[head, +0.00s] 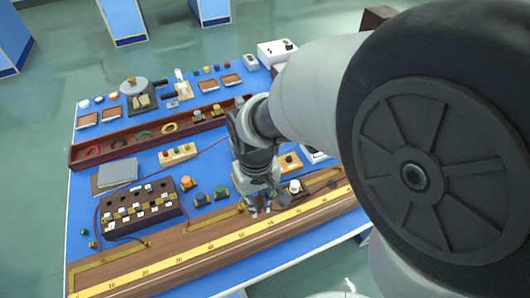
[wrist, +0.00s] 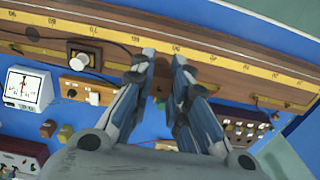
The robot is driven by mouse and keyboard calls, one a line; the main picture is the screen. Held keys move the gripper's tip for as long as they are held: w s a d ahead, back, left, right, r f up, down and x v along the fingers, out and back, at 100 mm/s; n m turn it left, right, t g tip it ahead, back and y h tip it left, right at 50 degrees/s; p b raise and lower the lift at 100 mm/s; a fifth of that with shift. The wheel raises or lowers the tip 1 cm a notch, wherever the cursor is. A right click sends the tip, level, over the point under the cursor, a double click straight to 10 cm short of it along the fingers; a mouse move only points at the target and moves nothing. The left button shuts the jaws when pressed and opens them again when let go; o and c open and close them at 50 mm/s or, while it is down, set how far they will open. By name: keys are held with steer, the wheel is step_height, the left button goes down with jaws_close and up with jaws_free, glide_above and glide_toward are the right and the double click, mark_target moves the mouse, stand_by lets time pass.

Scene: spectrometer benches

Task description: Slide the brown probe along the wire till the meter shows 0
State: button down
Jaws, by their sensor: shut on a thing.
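My gripper (head: 262,207) is over the long wooden wire board (head: 190,253) with its yellow scale. In the wrist view its two fingers (wrist: 163,58) point at the board and are close together. A narrow brown piece, seemingly the brown probe (wrist: 161,84), shows between them; its tip and any contact with the wire are hidden or too small to tell. The white meter (wrist: 24,86) stands at the left of the wrist view, its dial facing the camera. A thin needle shows near the dial's middle, but its reading is too small to make out.
A dark block with a white knob (wrist: 83,57) sits on the board beside the fingers. A wooden key block (wrist: 86,91) lies near it. A dark box with several knobs (head: 140,208) stands behind the board's left part. Thin wires cross the blue bench.

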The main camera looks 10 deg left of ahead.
steer(key=b, duration=0.2)
glide_above(264, 238)
steer(key=a, duration=0.2)
steer(key=f, duration=1.7)
steer(key=shift+d+f, duration=0.15)
steer(key=shift+d, duration=0.1)
steer(key=shift+f, duration=0.5)
steer(key=shift+f+b, duration=0.1)
steer(key=shift+b, duration=0.25)
steer(key=shift+f+b, duration=0.3)
steer(key=shift+f, duration=0.15)
steer(key=shift+w+d+r, duration=0.1)
steer(key=shift+w+d, duration=0.2)
steer(key=shift+d, duration=0.25)
steer(key=shift+s+d+f, duration=0.15)
steer(key=shift+s+f, duration=0.1)
steer(key=shift+f, duration=0.05)
stand_by(0.7)
